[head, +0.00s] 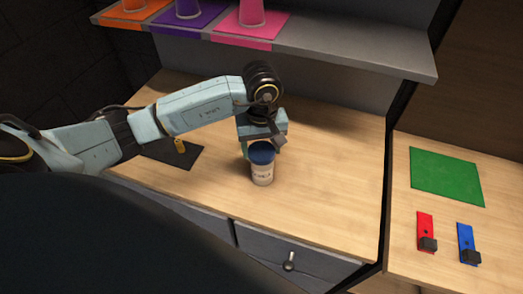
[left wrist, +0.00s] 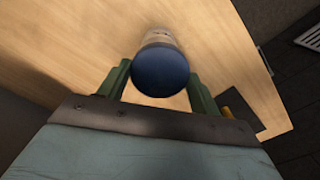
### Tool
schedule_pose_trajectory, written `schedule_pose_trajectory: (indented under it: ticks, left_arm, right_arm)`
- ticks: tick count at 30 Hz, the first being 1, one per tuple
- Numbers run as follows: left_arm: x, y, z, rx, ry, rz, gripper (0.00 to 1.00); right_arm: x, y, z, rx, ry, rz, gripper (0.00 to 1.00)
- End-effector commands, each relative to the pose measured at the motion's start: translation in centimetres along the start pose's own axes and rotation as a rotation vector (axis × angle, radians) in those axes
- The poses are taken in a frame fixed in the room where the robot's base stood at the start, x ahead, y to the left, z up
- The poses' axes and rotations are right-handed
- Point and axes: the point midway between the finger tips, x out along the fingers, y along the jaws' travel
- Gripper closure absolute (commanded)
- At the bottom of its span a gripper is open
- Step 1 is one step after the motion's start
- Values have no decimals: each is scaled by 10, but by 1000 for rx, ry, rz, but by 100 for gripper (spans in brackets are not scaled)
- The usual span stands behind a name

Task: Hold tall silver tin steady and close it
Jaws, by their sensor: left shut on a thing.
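The silver-white tin (head: 262,176) with a printed label stands upright on the wooden worktop. Its blue lid (head: 261,157) is at its top; I cannot tell whether the lid is fully seated. My left gripper (head: 258,149) reaches down from above and is shut on the lid. In the left wrist view the round blue lid (left wrist: 160,71) sits between the two green fingers (left wrist: 159,88). Part of the tin's pale side (left wrist: 159,37) shows beyond it. My right gripper is not in view.
The worktop (head: 325,165) is clear around the tin. A dark mat (head: 175,157) with a small yellow item lies to the left. A shelf (head: 345,45) with coloured mats and cups is behind. At right are a green mat (head: 446,176), a red item (head: 425,228) and a blue item (head: 466,238).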

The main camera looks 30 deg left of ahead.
Motion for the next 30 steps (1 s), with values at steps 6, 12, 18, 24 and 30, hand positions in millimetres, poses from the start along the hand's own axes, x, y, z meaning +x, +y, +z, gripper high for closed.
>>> schedule_pose_trajectory:
  ticks: [6,12,18,24,30]
  left_arm:
    - [-2,0,0,0,1,1,57]
    - [-27,0,-2,1,7,4,57]
    - [-68,0,-1,0,5,3,57]
    - [-94,0,0,0,2,2,57]
    - [-101,0,0,0,0,-1,57]
  right_arm:
    - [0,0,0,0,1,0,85]
    - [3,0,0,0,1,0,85]
    - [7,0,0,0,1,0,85]
    - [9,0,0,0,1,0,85]
    - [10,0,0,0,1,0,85]
